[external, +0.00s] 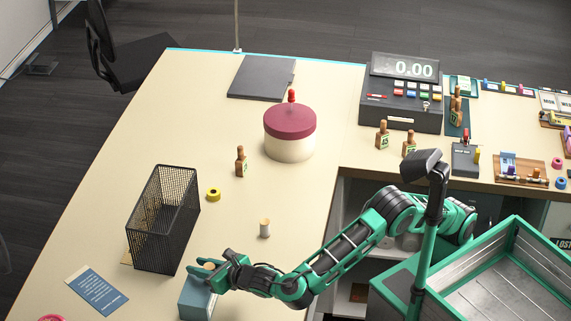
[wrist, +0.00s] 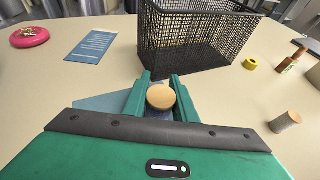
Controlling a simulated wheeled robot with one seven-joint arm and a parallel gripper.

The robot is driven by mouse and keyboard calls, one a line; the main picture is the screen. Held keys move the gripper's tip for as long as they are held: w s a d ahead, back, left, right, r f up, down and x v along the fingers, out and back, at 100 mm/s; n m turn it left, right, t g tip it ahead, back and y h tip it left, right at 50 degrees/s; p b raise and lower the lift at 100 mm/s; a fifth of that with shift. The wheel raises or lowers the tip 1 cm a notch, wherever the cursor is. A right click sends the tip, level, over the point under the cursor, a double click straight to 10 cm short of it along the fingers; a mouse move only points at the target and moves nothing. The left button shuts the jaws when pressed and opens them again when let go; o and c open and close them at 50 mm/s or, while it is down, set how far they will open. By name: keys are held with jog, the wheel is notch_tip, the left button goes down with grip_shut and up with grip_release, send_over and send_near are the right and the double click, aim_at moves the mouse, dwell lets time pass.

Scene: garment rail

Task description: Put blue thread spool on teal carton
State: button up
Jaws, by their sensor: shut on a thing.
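My gripper (external: 207,271) is shut on the blue thread spool, low in the external view. In the wrist view the spool (wrist: 161,98) stands between the two green fingers (wrist: 161,92), its round tan end up and a little blue below it. The teal carton (external: 196,300) is directly under my gripper in the external view; part of its top (wrist: 98,103) shows left of the fingers in the wrist view. The spool's lower end is hidden, so I cannot tell whether it touches the carton.
A black mesh basket (external: 163,220) stands close behind the carton. A blue card (external: 97,290) lies to the left.

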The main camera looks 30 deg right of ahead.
jog(key=o, duration=1)
jog(key=shift+f, duration=0.1)
